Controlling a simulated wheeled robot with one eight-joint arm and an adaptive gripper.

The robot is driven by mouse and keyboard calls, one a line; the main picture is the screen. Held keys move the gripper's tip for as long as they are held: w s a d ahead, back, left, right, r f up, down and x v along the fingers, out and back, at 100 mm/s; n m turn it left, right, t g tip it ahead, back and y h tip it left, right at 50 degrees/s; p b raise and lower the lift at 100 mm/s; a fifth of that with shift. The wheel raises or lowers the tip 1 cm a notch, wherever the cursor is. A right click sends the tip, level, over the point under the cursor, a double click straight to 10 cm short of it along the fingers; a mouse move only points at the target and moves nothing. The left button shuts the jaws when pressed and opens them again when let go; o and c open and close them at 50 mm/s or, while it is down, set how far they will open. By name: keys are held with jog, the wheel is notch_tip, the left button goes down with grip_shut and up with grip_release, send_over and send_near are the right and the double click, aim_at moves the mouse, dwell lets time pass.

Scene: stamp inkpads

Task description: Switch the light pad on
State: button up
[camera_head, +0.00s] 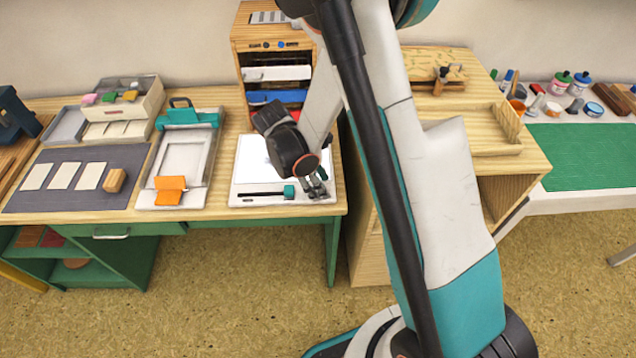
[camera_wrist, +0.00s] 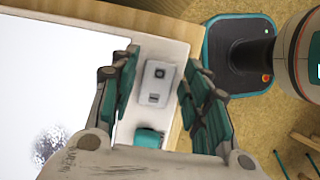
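The light pad (camera_head: 238,190) lies on the wooden bench in the head view, with a white surface and a pale frame. In the wrist view its white surface (camera_wrist: 50,75) fills the left side, with a grey speckled patch low on it. A small grey switch plate (camera_wrist: 158,84) with a dark square button sits on the frame's corner. My gripper (camera_wrist: 165,92) is open and empty; its teal-padded fingers stand on either side of the switch plate in the picture. In the head view my gripper (camera_head: 317,187) is over the pad's front right corner. Contact cannot be told.
A dark bar with a teal block (camera_head: 289,191) lies along the pad's front edge; the block also shows in the wrist view (camera_wrist: 148,138). A white tray with a teal clamp (camera_head: 190,117) stands to the left. A drawer cabinet (camera_head: 268,58) stands behind; a wooden cabinet (camera_head: 520,150) is right.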

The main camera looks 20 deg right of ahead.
dwell(0.3)
jog(key=v, duration=1.2)
jog(key=shift+r, duration=0.1)
jog(key=s+d+r+m+t+y, duration=0.2)
jog(key=s+r+m+t, duration=0.2)
jog(key=s+r+m, duration=0.3)
jog(key=s+d+r+m+t+y, duration=0.2)
jog(key=s+r+m+t, duration=0.2)
jog(key=s+r+m, duration=0.3)
jog(key=shift+s+r+t, duration=0.3)
jog(key=shift+s+r, duration=0.4)
jog(key=shift+s, duration=0.45)
